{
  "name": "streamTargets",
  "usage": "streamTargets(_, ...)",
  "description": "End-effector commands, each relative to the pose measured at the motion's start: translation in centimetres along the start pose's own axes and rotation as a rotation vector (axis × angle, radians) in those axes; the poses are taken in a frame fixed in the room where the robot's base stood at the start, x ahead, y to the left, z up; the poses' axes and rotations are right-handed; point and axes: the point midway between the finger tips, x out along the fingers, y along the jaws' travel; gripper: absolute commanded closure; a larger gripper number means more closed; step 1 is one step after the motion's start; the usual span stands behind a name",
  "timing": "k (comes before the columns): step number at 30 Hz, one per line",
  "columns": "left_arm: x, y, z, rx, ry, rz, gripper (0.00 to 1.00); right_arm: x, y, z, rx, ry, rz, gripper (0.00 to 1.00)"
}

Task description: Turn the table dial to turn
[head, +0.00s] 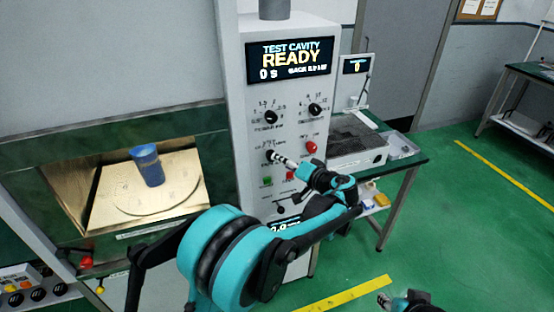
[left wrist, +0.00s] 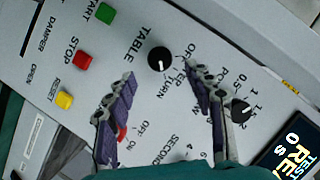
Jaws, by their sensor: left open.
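The table dial (left wrist: 160,58) is a round black knob on the white panel, beside the printed word TABLE and the labels OFF, STEP and TURN. A small white mark shows on its lower part in the left wrist view; I cannot tell exactly which label it points to. My left gripper (left wrist: 160,75) is open, one finger on each side of the dial's line, with nothing between them. In the head view the left gripper (head: 283,161) is close to the panel at the table dial (head: 270,155). I cannot tell whether it touches. Part of my right gripper (head: 386,300) shows at the bottom edge.
The panel also bears a green START button (left wrist: 106,13), a red STOP button (left wrist: 82,60), a yellow RESET button (left wrist: 64,100) and another black dial (left wrist: 241,110). The display (head: 290,62) reads READY. A blue cup (head: 148,166) stands in the lit cavity.

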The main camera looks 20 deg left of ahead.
Motion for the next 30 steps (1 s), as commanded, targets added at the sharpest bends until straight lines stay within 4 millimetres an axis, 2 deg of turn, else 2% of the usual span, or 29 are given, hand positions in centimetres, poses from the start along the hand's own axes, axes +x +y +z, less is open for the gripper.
streamTargets(3, -2.7, 0.1, -0.1, 0.002, 0.002, 0.002, 0.47, 0.0, 0.0, 0.0, 0.0, 0.0, 0.0, 0.6)
streamTargets(10, -5.4, 0.0, 0.0, 0.0, 0.0, 0.0, 0.47, 0.0, 0.0, 0.0, 0.0, 0.0, 0.0, 0.6)
streamTargets(26, -5.8, -0.1, 0.1, 0.001, -0.003, 0.002, 0.47, 0.0, 0.0, 0.0, 0.0, 0.0, 0.0, 0.6)
streamTargets(30, -5.3, -1.6, 1.6, 0.012, -0.045, 0.05, 0.47, 0.0, 0.0, 0.0, 0.0, 0.0, 0.0, 0.6)
